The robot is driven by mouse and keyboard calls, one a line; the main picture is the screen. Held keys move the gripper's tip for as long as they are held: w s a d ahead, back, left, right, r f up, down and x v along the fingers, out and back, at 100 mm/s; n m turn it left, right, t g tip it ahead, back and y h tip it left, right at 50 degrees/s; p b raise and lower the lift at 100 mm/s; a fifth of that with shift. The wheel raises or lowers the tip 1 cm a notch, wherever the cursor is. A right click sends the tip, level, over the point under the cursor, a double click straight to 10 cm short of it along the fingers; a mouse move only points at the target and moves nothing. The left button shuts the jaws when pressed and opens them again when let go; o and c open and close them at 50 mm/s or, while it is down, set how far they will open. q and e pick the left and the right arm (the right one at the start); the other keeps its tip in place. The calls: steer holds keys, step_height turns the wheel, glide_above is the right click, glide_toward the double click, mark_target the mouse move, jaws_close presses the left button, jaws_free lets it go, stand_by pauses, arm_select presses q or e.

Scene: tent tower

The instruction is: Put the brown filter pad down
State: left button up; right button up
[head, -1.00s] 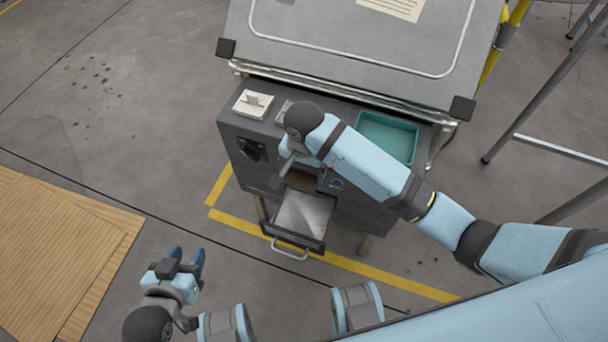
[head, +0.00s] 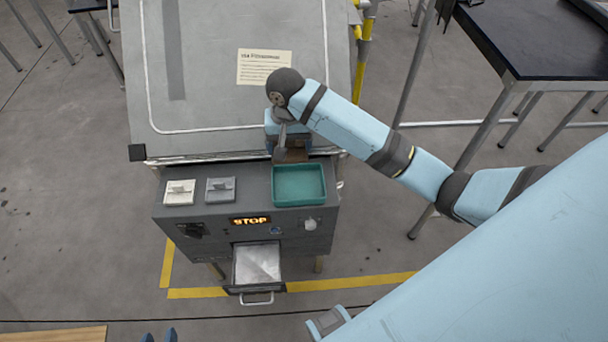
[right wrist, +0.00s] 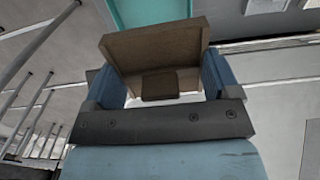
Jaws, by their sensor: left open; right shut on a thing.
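The brown filter pad (right wrist: 150,48) is a square brown piece with a raised rim or frame and a darker block on its near face. My right gripper (right wrist: 160,82) is shut on it, a blue finger at each side. In the head view the pad (head: 295,155) shows as a brown edge under my right gripper (head: 287,147), at the back edge of the teal tray (head: 299,198). The tray looks empty. I cannot tell whether the pad touches anything.
The tray sits on a grey machine (head: 178,222) with a lit STOP sign (head: 250,221). Its drawer (head: 257,264) is open at the front. White (head: 180,192) and grey (head: 220,190) pieces lie left of the tray. A sloped panel (head: 215,80) rises behind. A dark table (head: 530,45) stands right.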

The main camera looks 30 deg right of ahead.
steer(key=shift+d+r+p, duration=0.35)
steer(key=shift+d+r, duration=0.6)
steer(key=shift+r, duration=0.05)
steer(key=b, duration=0.1)
glide_above(298, 187)
step_height(298, 187, down, 15)
steer(key=shift+r, duration=0.15)
step_height(298, 187, down, 5)
steer(key=shift+f+b, duration=0.1)
steer(key=shift+b, duration=0.35)
steer(key=o, duration=0.8)
steer(key=shift+f, duration=0.1)
